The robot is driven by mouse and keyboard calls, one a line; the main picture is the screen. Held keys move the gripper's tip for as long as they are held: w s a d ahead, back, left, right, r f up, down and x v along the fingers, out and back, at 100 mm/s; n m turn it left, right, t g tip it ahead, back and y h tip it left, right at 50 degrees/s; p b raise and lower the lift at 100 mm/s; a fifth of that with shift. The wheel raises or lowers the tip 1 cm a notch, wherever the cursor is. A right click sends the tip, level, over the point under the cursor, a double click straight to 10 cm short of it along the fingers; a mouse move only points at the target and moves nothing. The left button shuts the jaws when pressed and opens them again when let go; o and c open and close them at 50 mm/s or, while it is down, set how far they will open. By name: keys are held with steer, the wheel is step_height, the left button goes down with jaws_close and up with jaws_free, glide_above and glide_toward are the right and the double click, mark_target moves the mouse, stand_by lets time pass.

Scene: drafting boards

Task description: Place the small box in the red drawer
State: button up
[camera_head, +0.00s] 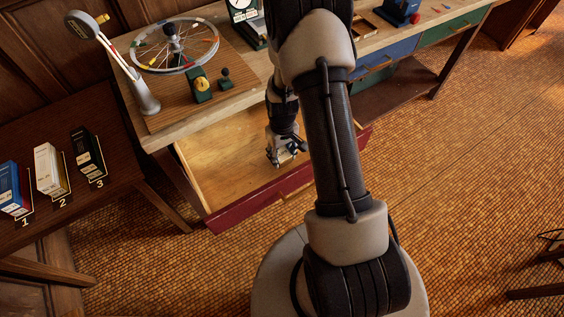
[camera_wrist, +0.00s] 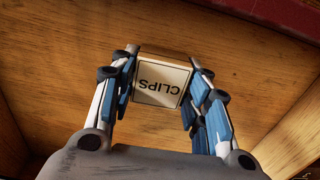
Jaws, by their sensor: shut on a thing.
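The red drawer (camera_head: 249,211) is pulled out from the workbench, and its bare wooden inside shows. In the wrist view my gripper (camera_wrist: 160,88) is shut on a small box (camera_wrist: 161,85) with a white top lettered "CLIPS". The wooden drawer floor (camera_wrist: 200,42) lies below the box. I cannot tell whether the box touches it. In the head view the box is not clearly visible behind the fingers.
A wooden workbench (camera_head: 165,133) carries a wheel (camera_head: 175,45), a lamp-like stand (camera_head: 147,98) and small items. A blue drawer (camera_head: 385,62) and a green drawer (camera_head: 450,28) are shut. Boxes stand on a dark side table (camera_head: 75,212) at numbers 1, 2 and 3.

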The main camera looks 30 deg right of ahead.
mark_target(282, 162)
steer(key=shift+f+b, duration=0.6)
steer(key=shift+f, duration=1.5)
steer(key=shift+f, duration=0.15)
steer(key=o, duration=1.1)
